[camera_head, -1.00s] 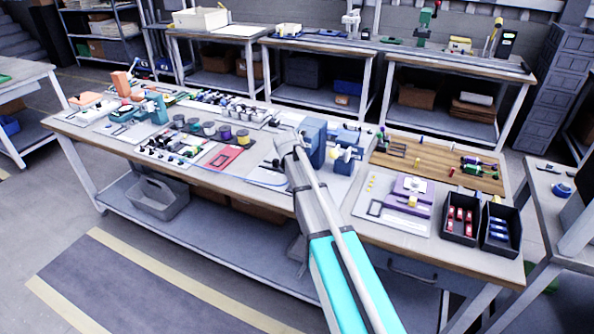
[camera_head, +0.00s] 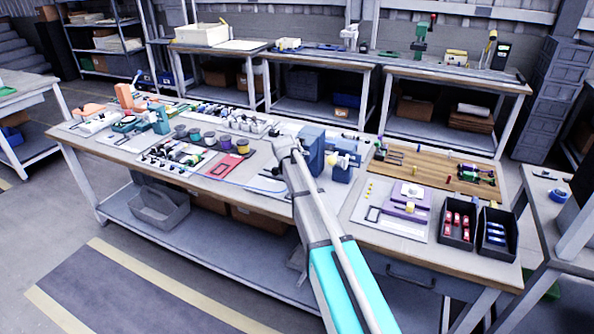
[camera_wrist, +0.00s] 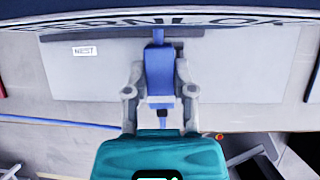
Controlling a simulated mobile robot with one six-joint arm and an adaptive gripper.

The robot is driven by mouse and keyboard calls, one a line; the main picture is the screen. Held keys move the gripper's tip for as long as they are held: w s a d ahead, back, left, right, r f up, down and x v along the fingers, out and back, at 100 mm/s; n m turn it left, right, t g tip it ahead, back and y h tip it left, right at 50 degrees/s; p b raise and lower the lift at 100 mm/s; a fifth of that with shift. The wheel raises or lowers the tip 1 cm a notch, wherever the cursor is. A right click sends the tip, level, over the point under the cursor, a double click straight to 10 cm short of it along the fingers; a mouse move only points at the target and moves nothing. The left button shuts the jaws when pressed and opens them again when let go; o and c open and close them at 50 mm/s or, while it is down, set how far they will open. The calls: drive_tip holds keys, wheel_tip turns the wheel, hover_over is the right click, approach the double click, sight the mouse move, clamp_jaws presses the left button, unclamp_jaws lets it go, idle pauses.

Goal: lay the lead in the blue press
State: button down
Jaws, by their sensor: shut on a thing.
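My gripper (camera_wrist: 158,78) is in the middle of the wrist view, its two grey fingers closed on the sides of a small blue block. This block looks like the end piece of the lead (camera_wrist: 158,65). A thin blue cord (camera_wrist: 60,122) runs off to the left over the bench; its join to the block is hidden. In the head view the cord (camera_head: 262,187) lies near the bench's front edge. The blue press (camera_head: 313,148) stands at mid-bench, just right of my wrist. My arm hides the gripper's fingers there. I cannot tell whether the block touches the press.
A grey plate labelled NEST (camera_wrist: 85,50) lies beyond the fingers. A dark lettered band crosses the top of the wrist view. Right of the press are a wooden board (camera_head: 425,172), a purple fixture (camera_head: 405,205) and black bins (camera_head: 457,220). Several cups and small parts crowd the left.

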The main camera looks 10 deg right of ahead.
drive_tip(key=s+g, duration=0.1)
drive_tip(key=s+a+g, duration=0.1)
drive_tip(key=s+g, duration=0.1)
drive_tip(key=shift+m, duration=0.3)
drive_tip(key=shift+d+r, duration=0.15)
drive_tip(key=shift+w+d+r, duration=0.15)
drive_tip(key=shift+w, duration=0.1)
